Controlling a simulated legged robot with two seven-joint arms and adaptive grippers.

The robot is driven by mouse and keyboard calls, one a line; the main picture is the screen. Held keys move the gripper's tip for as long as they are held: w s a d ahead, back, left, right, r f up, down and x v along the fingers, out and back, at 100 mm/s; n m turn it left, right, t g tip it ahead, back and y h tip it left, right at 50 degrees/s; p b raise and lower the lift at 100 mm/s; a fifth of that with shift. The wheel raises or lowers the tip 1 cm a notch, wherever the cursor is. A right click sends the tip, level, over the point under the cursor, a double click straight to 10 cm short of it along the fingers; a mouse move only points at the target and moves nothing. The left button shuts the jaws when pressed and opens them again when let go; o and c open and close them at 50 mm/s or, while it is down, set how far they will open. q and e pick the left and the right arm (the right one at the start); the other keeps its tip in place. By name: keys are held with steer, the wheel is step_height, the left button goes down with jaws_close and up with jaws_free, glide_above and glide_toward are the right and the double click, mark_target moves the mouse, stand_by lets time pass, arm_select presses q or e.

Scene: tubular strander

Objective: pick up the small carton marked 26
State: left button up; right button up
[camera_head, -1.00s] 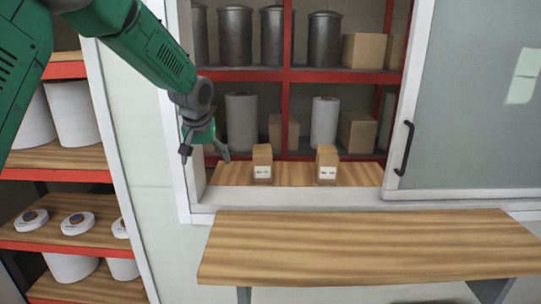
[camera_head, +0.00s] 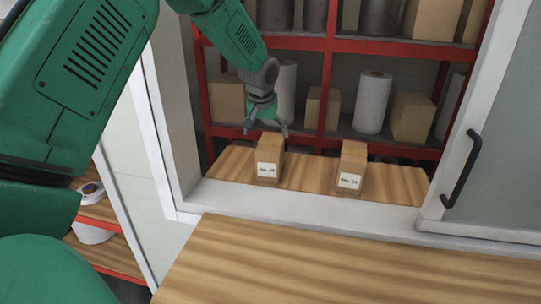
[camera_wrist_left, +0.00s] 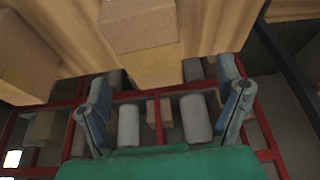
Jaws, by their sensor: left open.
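Two small brown cartons with white labels stand upright on the wooden sill inside the window opening, a left carton (camera_head: 269,158) and a right carton (camera_head: 351,168). The label print is too small to tell which is marked 26. My left gripper (camera_head: 266,127) is open and empty, pointing down just above and behind the left carton's top. In the left wrist view, my open fingers (camera_wrist_left: 162,75) stand apart, with one carton (camera_wrist_left: 138,28) centred beyond them and another carton (camera_wrist_left: 28,50) to the left. My right gripper is out of view.
Red shelves (camera_head: 400,146) behind the sill hold white rolls, metal cans and larger boxes (camera_head: 412,116). A sliding glass door with a black handle (camera_head: 462,168) is at right. A white frame (camera_head: 158,125) borders the opening. The wooden counter (camera_head: 330,265) in front is bare.

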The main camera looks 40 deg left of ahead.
mark_target(271, 143)
arm_select(q)
steer(key=shift+w+d+f, duration=0.15)
steer(key=shift+w+f, duration=0.25)
steer(key=shift+f, duration=0.25)
steer(key=shift+w+d+f, duration=0.1)
steer(key=shift+w+f, duration=0.3)
steer(key=shift+f, duration=0.55)
steer(key=shift+w+f+p, duration=0.15)
steer(key=shift+f+p, duration=0.1)
steer(key=shift+p, duration=0.25)
steer(key=x, duration=0.2)
steer(key=a+p+x, duration=0.1)
steer(key=x, duration=0.2)
steer(key=shift+w+a, duration=0.1)
steer(key=shift+w, duration=0.05)
steer(key=shift+d+r, duration=0.3)
steer(key=shift+d, duration=0.3)
steer(key=shift+a+f, duration=0.35)
steer(key=shift+a, duration=0.05)
steer(key=shift+c, duration=0.4)
steer(key=c, duration=1.4)
steer(key=shift+d, duration=0.1)
steer(key=shift+c, duration=0.3)
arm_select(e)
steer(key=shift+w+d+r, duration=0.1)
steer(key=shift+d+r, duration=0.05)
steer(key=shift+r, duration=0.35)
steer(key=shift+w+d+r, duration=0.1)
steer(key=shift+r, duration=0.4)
